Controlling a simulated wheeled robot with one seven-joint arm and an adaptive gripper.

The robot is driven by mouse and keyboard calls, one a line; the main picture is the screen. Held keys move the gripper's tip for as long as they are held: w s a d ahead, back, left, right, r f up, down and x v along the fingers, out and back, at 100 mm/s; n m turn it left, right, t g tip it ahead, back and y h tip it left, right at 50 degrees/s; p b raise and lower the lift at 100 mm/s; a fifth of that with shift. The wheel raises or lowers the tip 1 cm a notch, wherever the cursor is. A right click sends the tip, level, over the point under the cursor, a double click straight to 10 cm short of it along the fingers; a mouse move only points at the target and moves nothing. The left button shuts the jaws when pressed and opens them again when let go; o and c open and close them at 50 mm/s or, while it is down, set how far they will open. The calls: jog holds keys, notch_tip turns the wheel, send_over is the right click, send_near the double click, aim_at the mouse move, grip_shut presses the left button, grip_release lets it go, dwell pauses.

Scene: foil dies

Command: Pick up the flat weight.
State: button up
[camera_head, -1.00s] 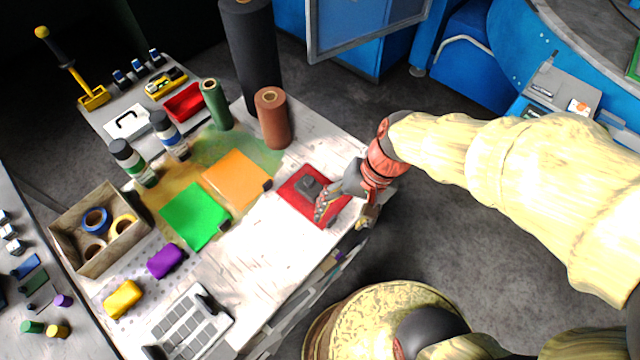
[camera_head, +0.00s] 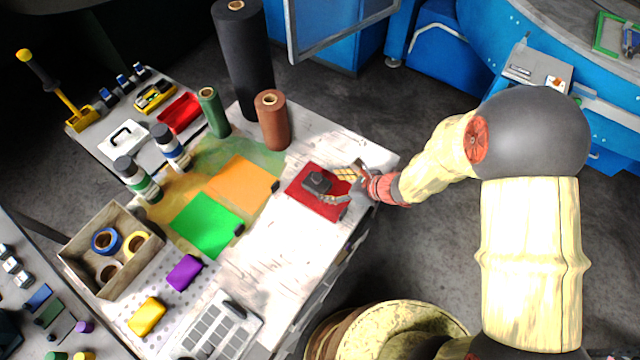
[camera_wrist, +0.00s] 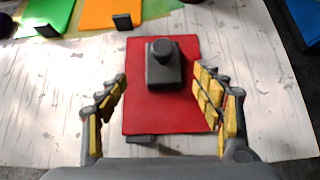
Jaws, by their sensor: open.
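The flat weight (camera_head: 316,181) is a dark grey block with a round knob on top. It sits on a red sheet (camera_head: 304,204) near the right edge of the work table. In the wrist view the weight (camera_wrist: 163,74) stands upright on the far half of the red sheet (camera_wrist: 165,115). My gripper (camera_head: 342,186) is open just to the right of the weight in the head view. In the wrist view my gripper (camera_wrist: 162,85) has its yellow-padded fingers spread wide to either side, with the weight between and ahead of them, apart from both.
An orange sheet (camera_head: 240,182) and a green sheet (camera_head: 205,225) lie to the left, each with a small dark block at its edge. A brown roll (camera_head: 272,122) and a black roll (camera_head: 243,65) stand behind. A wooden box (camera_head: 75,262) holds tape rolls.

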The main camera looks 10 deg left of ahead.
aim_at(319, 183)
jog(key=x, duration=0.6)
jog(key=shift+w+a+f+b, duration=0.15)
jog(key=shift+w+a+b, duration=0.15)
jog(key=shift+w+b, duration=0.15)
jog(key=shift+c, duration=0.6)
grip_shut()
jog(key=shift+w, duration=0.1)
dwell(0.4)
